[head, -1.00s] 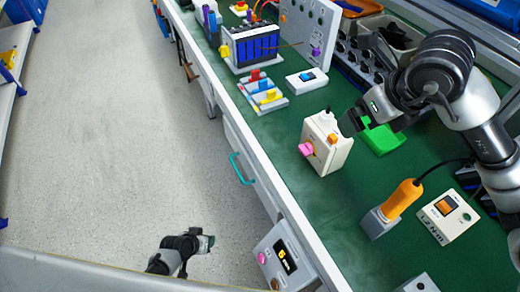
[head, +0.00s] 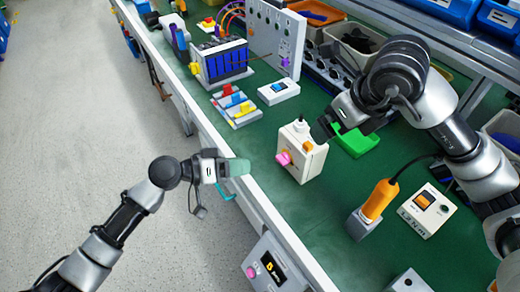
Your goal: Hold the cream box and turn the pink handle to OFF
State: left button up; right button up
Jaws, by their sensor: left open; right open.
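The cream box (head: 306,164) stands on the green bench top, near its front edge. The pink handle (head: 284,158) sticks out of its left face; its markings are too small to read. My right gripper (head: 327,128) is open at the box's upper right, close to the box; whether it touches is hard to tell. My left gripper (head: 238,168) is open and empty, left of the pink handle and near the bench's front edge, with a clear gap to the handle.
A green tray (head: 356,143) lies right of the box. An orange-handled tool (head: 378,202) and a white meter (head: 427,210) stand at the lower right. A panel of coloured switches (head: 237,106) and a small white device (head: 278,91) lie beyond the box.

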aim_at(279, 163)
jog(key=x, duration=1)
jog(key=shift+w+f, duration=0.1)
jog(key=shift+f, duration=0.2)
jog(key=shift+c, duration=0.3)
pick_arm(q)
jog(key=shift+c, duration=0.4)
pick_arm(e)
jog(key=c, duration=1.1)
pick_arm(q)
jog(key=shift+w+d+f+n+t, duration=0.35)
jog(key=shift+d+n+t, duration=0.5)
jog(key=shift+d+n, duration=0.85)
jog(key=shift+w+d+f+n+t, duration=0.4)
jog(key=shift+d+n+t, duration=0.6)
jog(key=shift+n, duration=1.3)
jog(key=shift+w+d+f+n+t, duration=0.15)
jog(key=shift+d+f+n+t, duration=0.5)
jog(key=shift+d+n, duration=1.1)
jog(key=shift+a+r+n, duration=0.2)
jog(key=shift+a+n, duration=0.05)
jog(key=shift+a, duration=0.05)
grip_shut()
